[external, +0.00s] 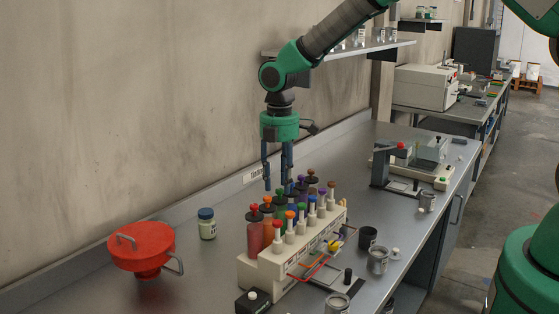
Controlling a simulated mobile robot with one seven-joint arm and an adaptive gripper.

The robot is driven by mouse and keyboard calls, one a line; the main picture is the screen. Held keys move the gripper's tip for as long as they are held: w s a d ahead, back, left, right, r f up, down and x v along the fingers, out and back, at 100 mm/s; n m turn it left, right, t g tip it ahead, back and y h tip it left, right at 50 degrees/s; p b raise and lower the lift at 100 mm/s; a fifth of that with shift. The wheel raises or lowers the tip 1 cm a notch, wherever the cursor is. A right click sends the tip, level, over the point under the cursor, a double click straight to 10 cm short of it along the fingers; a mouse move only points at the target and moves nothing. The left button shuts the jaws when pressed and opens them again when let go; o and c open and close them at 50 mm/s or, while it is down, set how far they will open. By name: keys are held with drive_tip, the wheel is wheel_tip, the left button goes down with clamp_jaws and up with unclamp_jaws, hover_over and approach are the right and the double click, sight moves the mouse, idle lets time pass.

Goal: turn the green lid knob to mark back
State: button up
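A tinting dispenser (262,270) with two rows of coloured tops stands on the grey bench. In its back row, a green lid knob (279,198) tops one of the canisters, between an orange-lidded one and a blue one. A smaller green top (322,191) shows in the front row. My gripper (277,188) points straight down over the back row with its dark fingers spread apart and empty. Its fingertips appear close to the green lid knob; whether they touch it cannot be told. The marks around the knob are too small to read.
A red funnel-like vessel (142,245) with grey handles and a blue-lidded jar (207,224) stand left of the dispenser. Metal cans (378,259) and a black cup (367,237) stand to its right. A wall shelf (345,50) hangs behind my arm.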

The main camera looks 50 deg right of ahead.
sight(281, 189)
wheel_tip(281, 189, up, 11)
drive_tip(key=shift+f, duration=0.2)
idle(0.3)
idle(0.4)
drive_tip(key=s+d+r+m+t+b, duration=0.1)
drive_tip(key=s+d+r+m+b, duration=0.2)
drive_tip(key=s+r, duration=0.45)
drive_tip(key=s+d+r+m+t+b, duration=0.2)
drive_tip(key=s+r+m+b, duration=0.15)
drive_tip(key=s, duration=0.75)
drive_tip(key=s+d+f+m+t+b, duration=0.1)
drive_tip(key=s+m, duration=0.3)
drive_tip(key=s, duration=0.7)
drive_tip(key=s+d+f+m+t+b, duration=0.1)
drive_tip(key=s+f+m+b, duration=0.2)
drive_tip(key=s, duration=0.9)
drive_tip(key=shift+d+m+t+b, duration=0.3)
drive_tip(key=shift+d+m+b, duration=0.1)
drive_tip(key=shift+m, duration=0.35)
